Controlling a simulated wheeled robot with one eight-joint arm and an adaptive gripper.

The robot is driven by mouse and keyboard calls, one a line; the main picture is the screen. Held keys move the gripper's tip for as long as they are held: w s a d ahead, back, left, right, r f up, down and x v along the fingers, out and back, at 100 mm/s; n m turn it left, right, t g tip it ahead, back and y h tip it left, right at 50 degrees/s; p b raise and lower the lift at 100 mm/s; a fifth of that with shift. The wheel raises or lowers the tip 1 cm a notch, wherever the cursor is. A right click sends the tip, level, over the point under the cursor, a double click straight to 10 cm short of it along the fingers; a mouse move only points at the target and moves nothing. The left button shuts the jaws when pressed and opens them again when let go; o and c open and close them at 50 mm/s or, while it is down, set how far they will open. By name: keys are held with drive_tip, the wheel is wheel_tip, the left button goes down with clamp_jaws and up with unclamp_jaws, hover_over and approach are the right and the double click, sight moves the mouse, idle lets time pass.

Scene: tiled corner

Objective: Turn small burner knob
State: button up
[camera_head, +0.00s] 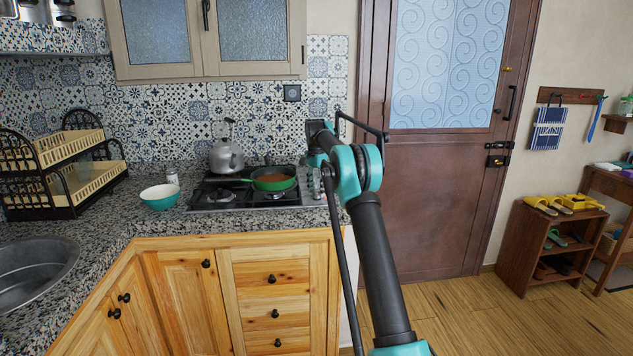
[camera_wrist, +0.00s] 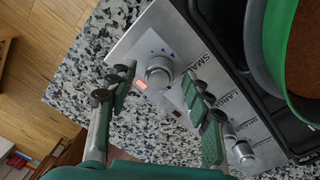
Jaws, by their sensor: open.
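The stove (camera_head: 226,194) is set in the granite counter. In the wrist view its metal control panel (camera_wrist: 130,45) carries round silver knobs. One knob (camera_wrist: 158,72) stands between the fingertips of my gripper (camera_wrist: 155,82), with a red light patch beside it. My gripper is open, with one finger on each side of this knob; I cannot tell whether either touches it. Another knob (camera_wrist: 241,152) sits lower right, beyond the right finger. That finger partly hides the panel between them. In the head view my arm hides most of the knob side.
A green pan (camera_head: 273,184) with reddish-brown contents is on the stove, close to the panel in the wrist view (camera_wrist: 268,75). A kettle (camera_head: 226,156) stands behind it. A bowl (camera_head: 160,198) and a dish rack (camera_head: 50,190) are left. Floor right of the counter is open.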

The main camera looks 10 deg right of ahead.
wheel_tip(320, 180, up, 12)
drive_tip(key=shift+w+f, duration=0.15)
drive_tip(key=shift+f, duration=0.1)
idle(0.3)
drive_tip(key=shift+a, duration=0.1)
drive_tip(key=s+d+f+n+t, duration=0.1)
drive_tip(key=s+d+f+n, duration=0.15)
drive_tip(key=s, duration=0.85)
drive_tip(key=s+d+f+n+t, duration=0.15)
drive_tip(key=s+n, duration=0.25)
drive_tip(key=s, duration=0.6)
drive_tip(key=s+f+n, duration=0.1)
drive_tip(key=s+f, duration=0.5)
drive_tip(key=s, duration=0.5)
drive_tip(key=s+f+n+t, duration=0.1)
drive_tip(key=s+f+n, duration=0.1)
drive_tip(key=s+f, duration=0.5)
drive_tip(key=s+f+n+t, duration=0.1)
drive_tip(key=s+f, duration=0.6)
drive_tip(key=s, duration=1)
drive_tip(key=shift+s+d+n, duration=0.15)
drive_tip(key=shift+d+n, duration=0.05)
drive_tip(key=shift+n, duration=0.25)
